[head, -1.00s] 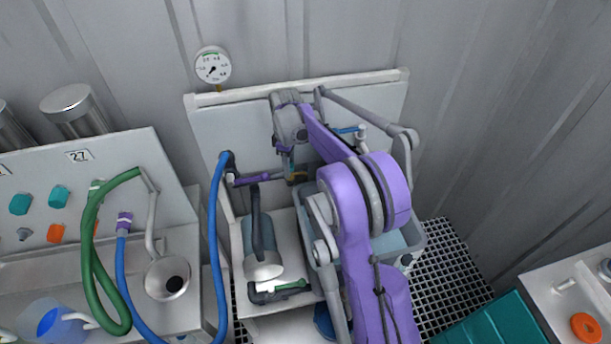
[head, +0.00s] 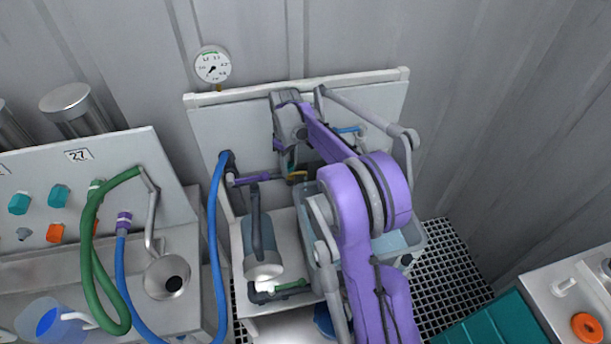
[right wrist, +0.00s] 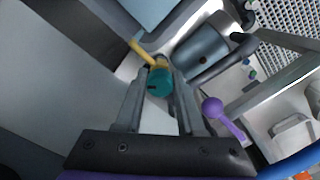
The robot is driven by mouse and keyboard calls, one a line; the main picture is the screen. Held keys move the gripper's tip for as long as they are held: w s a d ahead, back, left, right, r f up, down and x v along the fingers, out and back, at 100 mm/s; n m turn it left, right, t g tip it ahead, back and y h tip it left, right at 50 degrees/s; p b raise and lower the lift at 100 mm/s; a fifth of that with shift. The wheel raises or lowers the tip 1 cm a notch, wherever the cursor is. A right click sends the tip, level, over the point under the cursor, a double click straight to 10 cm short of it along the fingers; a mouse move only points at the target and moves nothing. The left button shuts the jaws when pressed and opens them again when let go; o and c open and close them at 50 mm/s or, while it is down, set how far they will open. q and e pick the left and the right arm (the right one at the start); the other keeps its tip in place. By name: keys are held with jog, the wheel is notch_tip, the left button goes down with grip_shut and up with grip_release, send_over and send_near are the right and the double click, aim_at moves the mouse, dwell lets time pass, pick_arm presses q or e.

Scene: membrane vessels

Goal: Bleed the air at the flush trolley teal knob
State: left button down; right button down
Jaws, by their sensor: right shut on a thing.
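The teal knob (right wrist: 160,84) sits between the two fingers of my right gripper (right wrist: 158,80) in the right wrist view, and the fingers are shut on it. A yellow spout (right wrist: 139,47) sticks out just beyond the knob. In the head view my right gripper (head: 289,164) reaches down in front of the flush trolley's white back panel (head: 232,130). My left gripper is not in view.
A grey cylindrical housing (head: 261,245) stands left of a pale blue tub (head: 414,236). A round gauge (head: 212,66) is above the panel. My right arm covers part of the tub.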

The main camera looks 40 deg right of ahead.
jog(key=m, duration=0.8)
jog(key=shift+m, duration=0.4)
jog(key=shift+c, duration=2.4)
grip_release()
jog(key=shift+r, duration=0.15)
